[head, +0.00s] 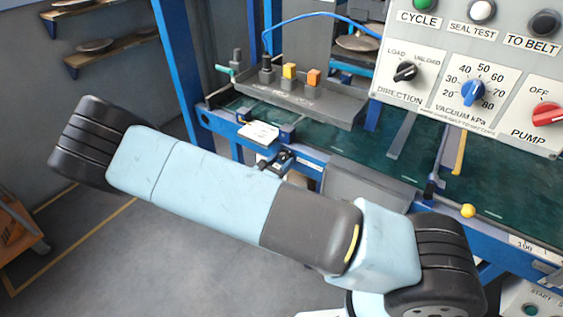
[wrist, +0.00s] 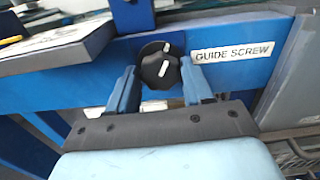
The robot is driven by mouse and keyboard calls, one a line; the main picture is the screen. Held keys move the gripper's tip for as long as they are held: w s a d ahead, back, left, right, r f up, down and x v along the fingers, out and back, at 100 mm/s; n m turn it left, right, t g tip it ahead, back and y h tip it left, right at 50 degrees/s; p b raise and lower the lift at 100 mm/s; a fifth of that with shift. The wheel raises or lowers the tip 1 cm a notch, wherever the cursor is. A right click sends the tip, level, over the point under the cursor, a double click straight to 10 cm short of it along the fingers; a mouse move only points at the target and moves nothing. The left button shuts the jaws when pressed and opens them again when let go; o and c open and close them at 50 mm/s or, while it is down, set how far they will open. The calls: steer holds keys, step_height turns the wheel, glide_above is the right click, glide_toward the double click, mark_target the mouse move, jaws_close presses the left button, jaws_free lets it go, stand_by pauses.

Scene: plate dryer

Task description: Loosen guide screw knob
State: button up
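The guide screw knob (wrist: 160,70) is a round black knob with a white pointer line, mounted on a blue rail. A white label (wrist: 233,52) reading GUIDE SCREW is to its right. My gripper (wrist: 160,88) is in the wrist view with its two blue fingers apart, one on each side of the knob's lower part. The fingertips appear near the knob, but I cannot tell whether they touch it. In the head view my gripper (head: 280,160) is small and dark at the blue rail, and my arm partly hides the area. The knob cannot be made out there.
A white plate (head: 258,132) is on the rail beside the green belt (head: 340,150). A grey tray (head: 300,102) with orange blocks stands behind. A control panel (head: 480,75) fills the upper right. A grey chute (head: 365,188) is right of my gripper.

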steer(key=o, duration=0.3)
steer(key=v, duration=1.3)
steer(key=shift+s+a, duration=0.2)
steer(key=shift+s, duration=0.1)
